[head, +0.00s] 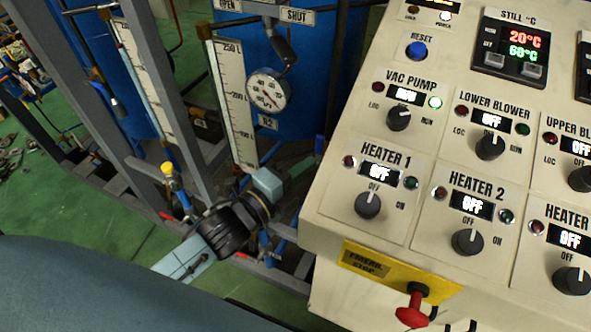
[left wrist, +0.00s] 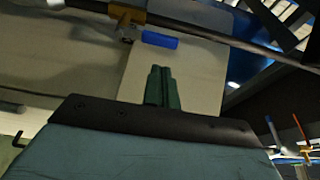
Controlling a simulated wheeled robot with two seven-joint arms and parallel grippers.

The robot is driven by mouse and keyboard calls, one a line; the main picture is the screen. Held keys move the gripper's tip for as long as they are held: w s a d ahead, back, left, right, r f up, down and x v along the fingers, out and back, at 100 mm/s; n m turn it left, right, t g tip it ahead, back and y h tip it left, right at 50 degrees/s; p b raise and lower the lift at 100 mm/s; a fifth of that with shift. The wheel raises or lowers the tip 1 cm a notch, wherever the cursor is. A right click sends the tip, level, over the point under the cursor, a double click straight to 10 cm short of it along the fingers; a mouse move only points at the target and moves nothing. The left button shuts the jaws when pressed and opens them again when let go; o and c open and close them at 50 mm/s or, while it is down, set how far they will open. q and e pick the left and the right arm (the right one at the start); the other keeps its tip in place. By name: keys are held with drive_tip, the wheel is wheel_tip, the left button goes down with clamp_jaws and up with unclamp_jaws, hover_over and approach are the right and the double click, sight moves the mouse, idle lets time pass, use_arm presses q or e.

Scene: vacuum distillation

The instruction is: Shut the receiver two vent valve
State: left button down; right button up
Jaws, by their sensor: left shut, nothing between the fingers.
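A blue receiver tank (head: 325,75) stands behind the control panel. A lever handle (head: 283,48) hangs at its top between an OPEN sign (head: 228,5) and a SHUT sign (head: 297,16); I cannot tell whether this is the receiver two vent valve. My left gripper (head: 303,166) is shut and empty, low in front of the tank beside the panel's left edge. In the left wrist view its green fingers (left wrist: 163,88) are together. A brass valve (left wrist: 125,22) with a blue handle (left wrist: 160,40) shows beyond them, apart from the fingertips. My right gripper is out of view.
The control panel (head: 408,150) with heater and pump knobs fills the right. A red emergency stop (head: 412,312) juts from its front. Grey frame posts (head: 165,90), a level scale (head: 234,105) and a round gauge (head: 267,91) stand near my arm. Green floor (head: 60,200) shows at left.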

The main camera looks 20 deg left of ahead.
sight(320, 155)
use_arm(q)
drive_tip(key=x, duration=0.5)
drive_tip(key=shift+w+d+p, duration=0.1)
drive_tip(key=shift+w+p, duration=0.15)
drive_tip(key=shift+p, duration=0.05)
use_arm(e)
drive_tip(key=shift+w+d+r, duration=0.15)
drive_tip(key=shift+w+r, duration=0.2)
